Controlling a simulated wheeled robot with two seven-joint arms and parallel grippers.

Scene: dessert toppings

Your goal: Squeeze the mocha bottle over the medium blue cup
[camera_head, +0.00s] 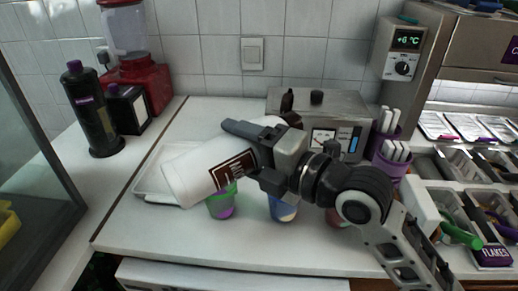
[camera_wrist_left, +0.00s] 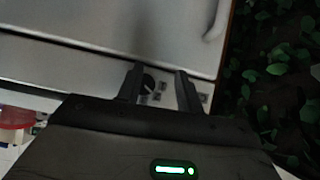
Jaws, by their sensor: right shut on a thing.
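My right gripper (camera_head: 250,155) is shut on a white bottle with a brown label (camera_head: 205,173), taken as the mocha bottle. The bottle is steeply tilted, its broad base toward the lower left; the gripper covers its other end, so I cannot tell where the nozzle points. A blue cup (camera_head: 284,210) stands on the counter below the gripper, its upper part partly hidden. A green and purple cup (camera_head: 222,206) stands left of it, under the bottle. A reddish cup (camera_head: 334,216) is mostly hidden behind my right arm. My left gripper (camera_wrist_left: 160,85) is open and empty in the left wrist view.
A white tray (camera_head: 150,184) lies behind the bottle. A steel machine (camera_head: 345,105) stands at the back, beside purple holders (camera_head: 388,165) with white-handled tools. Topping bins (camera_head: 470,205) line the right. A dark bottle (camera_head: 92,115) stands left. The front left counter is clear.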

